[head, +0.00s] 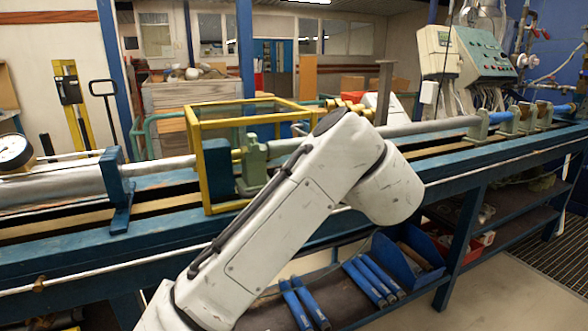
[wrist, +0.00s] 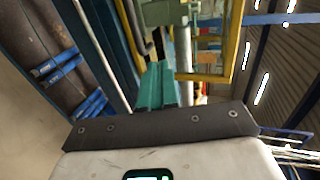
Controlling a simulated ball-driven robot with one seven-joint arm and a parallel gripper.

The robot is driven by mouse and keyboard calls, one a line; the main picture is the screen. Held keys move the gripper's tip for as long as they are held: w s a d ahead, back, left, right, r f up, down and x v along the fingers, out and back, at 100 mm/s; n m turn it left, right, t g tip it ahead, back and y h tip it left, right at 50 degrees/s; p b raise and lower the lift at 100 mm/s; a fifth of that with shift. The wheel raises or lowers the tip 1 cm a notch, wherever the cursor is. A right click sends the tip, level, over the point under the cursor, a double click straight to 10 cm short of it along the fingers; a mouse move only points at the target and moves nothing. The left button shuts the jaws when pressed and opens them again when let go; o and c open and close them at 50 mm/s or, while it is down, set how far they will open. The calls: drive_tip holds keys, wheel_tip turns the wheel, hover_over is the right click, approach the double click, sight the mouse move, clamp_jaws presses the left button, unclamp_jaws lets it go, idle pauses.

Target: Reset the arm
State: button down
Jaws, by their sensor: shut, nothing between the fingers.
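My white arm (head: 290,210) rises from the bottom of the head view and bends at an elbow in front of the bench. My gripper (wrist: 158,66) shows in the wrist view as two teal fingers close together beyond a dark bolted bar. The fingers are shut with nothing between them. In the head view I cannot make out the gripper; the arm hides part of the area behind it. In the wrist view, part of the bench's yellow frame (wrist: 232,60) and a green fitting (wrist: 162,13) lie beyond the fingertips. I cannot tell how far away they are.
The long blue meter bench (head: 70,255) crosses the head view. A yellow frame cage (head: 222,124) stands on it behind my arm. A control console (head: 470,55) is at the back right. Blue-handled tools (head: 370,280) lie on the lower shelf. A gauge (head: 14,150) is far left.

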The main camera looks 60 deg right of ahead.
drive_tip(key=v, duration=0.3)
drive_tip(key=shift+s+a, duration=0.15)
drive_tip(key=shift+s, duration=0.1)
